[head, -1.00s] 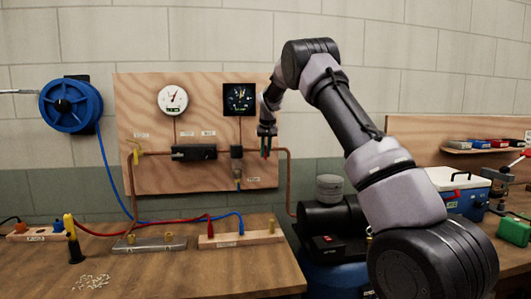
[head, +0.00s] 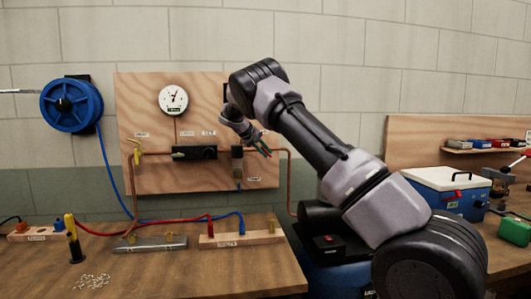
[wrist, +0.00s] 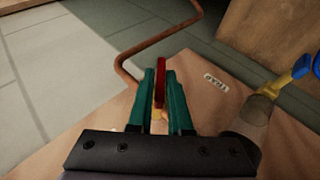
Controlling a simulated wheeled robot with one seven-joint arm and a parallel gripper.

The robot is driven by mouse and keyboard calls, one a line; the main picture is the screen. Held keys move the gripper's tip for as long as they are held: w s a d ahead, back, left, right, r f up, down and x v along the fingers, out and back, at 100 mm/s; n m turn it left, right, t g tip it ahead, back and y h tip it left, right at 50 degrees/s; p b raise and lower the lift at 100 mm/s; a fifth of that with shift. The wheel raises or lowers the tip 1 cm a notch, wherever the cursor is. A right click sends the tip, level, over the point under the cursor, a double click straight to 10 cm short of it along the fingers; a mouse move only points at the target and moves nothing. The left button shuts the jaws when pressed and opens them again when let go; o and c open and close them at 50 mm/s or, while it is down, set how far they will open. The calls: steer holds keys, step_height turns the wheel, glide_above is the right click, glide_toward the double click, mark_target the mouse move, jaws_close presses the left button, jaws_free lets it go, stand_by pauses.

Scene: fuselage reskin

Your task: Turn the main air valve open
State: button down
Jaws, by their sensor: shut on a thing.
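The main air valve shows in the wrist view as a red handle (wrist: 160,78) on a small brass-coloured body, at the end of a copper pipe (wrist: 125,72). My gripper (wrist: 160,92) has its two green fingers closed on either side of the red handle. In the head view, my gripper (head: 264,149) is at the right part of the wooden panel (head: 220,90), with its fingers slanting down to the right. The handle cannot be made out there, and the valve body is largely hidden by the gripper.
A filter bowl with a blue-handled yellow drain (wrist: 290,80) is close to the right of my fingers in the wrist view. A round gauge (head: 173,99) and black regulator block (head: 194,152) are on the panel. A workbench (head: 180,270) with hoses lies below.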

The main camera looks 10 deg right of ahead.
steer(key=h, duration=0.2)
steer(key=n+t+h, duration=0.1)
steer(key=h, duration=0.2)
steer(key=shift+a+f, duration=0.2)
steer(key=shift+f+n+t+h, duration=0.1)
steer(key=shift+n+t+h, duration=0.6)
steer(key=shift+h, duration=1.1)
steer(key=c, duration=0.9)
jaws_free()
steer(key=v, duration=1)
steer(key=shift+s+a+f, duration=0.1)
steer(key=shift+a, duration=0.25)
